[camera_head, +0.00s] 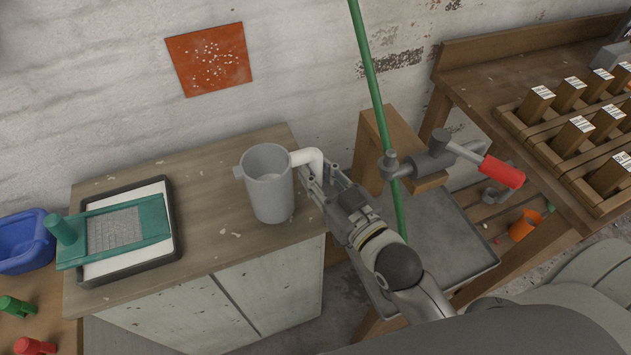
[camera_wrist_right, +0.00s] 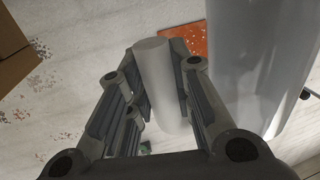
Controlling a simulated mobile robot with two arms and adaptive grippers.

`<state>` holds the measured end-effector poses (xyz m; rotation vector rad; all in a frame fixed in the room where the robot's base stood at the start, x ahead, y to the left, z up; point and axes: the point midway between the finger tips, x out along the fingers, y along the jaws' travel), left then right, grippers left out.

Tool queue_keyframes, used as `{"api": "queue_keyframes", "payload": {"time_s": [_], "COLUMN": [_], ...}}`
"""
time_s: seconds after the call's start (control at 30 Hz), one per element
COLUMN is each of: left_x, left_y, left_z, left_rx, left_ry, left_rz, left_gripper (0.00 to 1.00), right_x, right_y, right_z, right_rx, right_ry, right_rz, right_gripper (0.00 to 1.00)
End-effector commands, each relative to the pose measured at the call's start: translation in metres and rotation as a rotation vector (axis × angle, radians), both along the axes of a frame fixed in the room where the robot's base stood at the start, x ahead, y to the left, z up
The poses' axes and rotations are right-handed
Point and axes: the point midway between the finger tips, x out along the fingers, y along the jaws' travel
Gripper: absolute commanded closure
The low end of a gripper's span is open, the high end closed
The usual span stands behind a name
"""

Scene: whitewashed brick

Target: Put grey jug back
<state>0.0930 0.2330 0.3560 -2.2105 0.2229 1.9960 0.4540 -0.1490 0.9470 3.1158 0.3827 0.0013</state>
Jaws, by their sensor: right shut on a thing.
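The grey jug (camera_head: 268,190) is upright over the right part of the wooden cabinet top, its white handle (camera_head: 308,158) pointing right. I cannot tell whether its base touches the top. My right gripper (camera_head: 318,180) is shut on that handle. In the right wrist view the handle (camera_wrist_right: 160,85) is between the fingers of my right gripper (camera_wrist_right: 162,95), and the jug's body (camera_wrist_right: 262,65) fills the upper right. My left gripper does not show.
The cabinet top (camera_head: 215,215) also bears a black tray (camera_head: 178,225) with a green-handled tool (camera_head: 140,222) on its left. A green pole (camera_head: 370,80) and a red-handled clamp or valve (camera_head: 500,172) stand to the right. A blue bin (camera_head: 22,255) is at far left.

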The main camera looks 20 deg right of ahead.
Motion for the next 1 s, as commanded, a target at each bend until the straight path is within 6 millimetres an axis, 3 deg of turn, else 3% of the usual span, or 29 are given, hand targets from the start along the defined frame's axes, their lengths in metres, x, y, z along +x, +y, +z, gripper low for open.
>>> {"api": "queue_keyframes", "payload": {"time_s": [0.3, 0.67, 0.7, 0.87, 1.0], "left_x": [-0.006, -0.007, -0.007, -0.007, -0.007], "left_y": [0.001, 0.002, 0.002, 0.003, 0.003], "left_z": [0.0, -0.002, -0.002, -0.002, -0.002], "left_rx": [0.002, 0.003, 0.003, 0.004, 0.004], "left_ry": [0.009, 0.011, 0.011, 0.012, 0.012], "left_rz": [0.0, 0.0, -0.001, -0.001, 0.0], "left_gripper": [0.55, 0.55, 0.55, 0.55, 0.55], "right_x": [0.005, 0.004, 0.004, 0.004, 0.004], "right_y": [-0.001, -0.001, -0.001, -0.001, -0.001], "right_z": [-0.034, -0.038, -0.04, -0.039, -0.039], "right_rx": [0.002, 0.002, -0.001, -0.001, -0.001], "right_ry": [-0.003, -0.003, 0.0, 0.0, 0.0], "right_rz": [0.0, 0.0, 0.0, 0.0, 0.0], "right_gripper": [1.0, 1.0, 0.77, 0.57, 0.57]}}
